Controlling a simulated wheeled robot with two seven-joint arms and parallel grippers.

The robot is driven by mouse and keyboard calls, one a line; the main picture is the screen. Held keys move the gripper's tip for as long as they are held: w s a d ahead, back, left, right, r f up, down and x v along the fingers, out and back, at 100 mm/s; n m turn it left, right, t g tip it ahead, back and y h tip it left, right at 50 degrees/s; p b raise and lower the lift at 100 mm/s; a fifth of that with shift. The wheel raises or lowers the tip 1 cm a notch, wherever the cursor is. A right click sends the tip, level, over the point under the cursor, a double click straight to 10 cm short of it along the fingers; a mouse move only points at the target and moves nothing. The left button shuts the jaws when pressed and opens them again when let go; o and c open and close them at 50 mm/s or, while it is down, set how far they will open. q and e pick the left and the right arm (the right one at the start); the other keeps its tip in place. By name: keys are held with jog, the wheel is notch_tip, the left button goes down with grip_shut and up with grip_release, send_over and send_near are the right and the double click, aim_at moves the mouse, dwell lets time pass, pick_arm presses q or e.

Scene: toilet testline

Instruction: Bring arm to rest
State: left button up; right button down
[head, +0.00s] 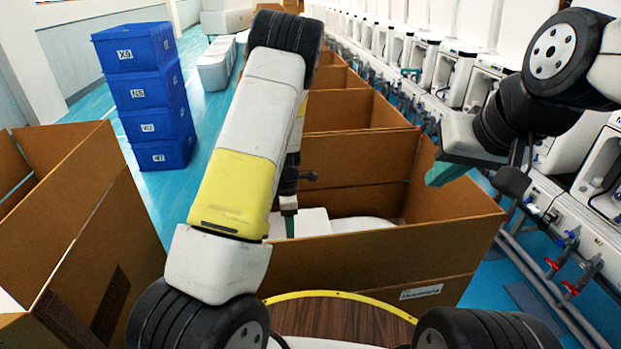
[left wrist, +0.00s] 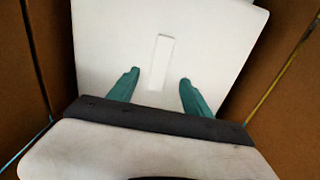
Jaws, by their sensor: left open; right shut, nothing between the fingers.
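My left arm reaches forward and down over an open cardboard box (head: 370,255). My left gripper (head: 290,225) is at the box's left part, partly hidden behind my arm. In the left wrist view my left gripper (left wrist: 160,88) has its two teal fingers apart with nothing between them. A white flat piece (left wrist: 215,45) with a raised strip (left wrist: 160,62) lies below the fingers; I cannot tell the gap. In the head view white pieces (head: 365,224) lie in the box. My right gripper (head: 447,174) is shut and empty, above the box's right side.
Another open cardboard box (head: 95,240) stands at the left. Blue crates (head: 150,95) are stacked behind it. More cardboard boxes (head: 350,110) line up beyond the near one. A line of white units (head: 455,75) with pipes and valves runs along the right. Teal floor shows at the left.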

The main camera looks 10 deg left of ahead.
pick_arm(q)
jog(key=s+d+r+m+t+h, duration=0.1)
jog(key=s+d+r+m, duration=0.3)
jog(key=r, duration=0.8)
jog(key=s+a+r+m+t+h, duration=0.15)
jog(key=r+m, duration=0.35)
jog(key=r, duration=0.7)
jog(key=s+r+m+t, duration=0.2)
jog(key=s+r+m, duration=0.4)
jog(key=s, duration=0.3)
jog(key=s+r+m+t, duration=0.1)
jog(key=s+r+m, duration=0.5)
jog(key=s, duration=0.3)
jog(key=shift+s+a+r+m+t, duration=0.25)
jog(key=shift+s+r+m+t, duration=0.15)
jog(key=shift+r, duration=0.3)
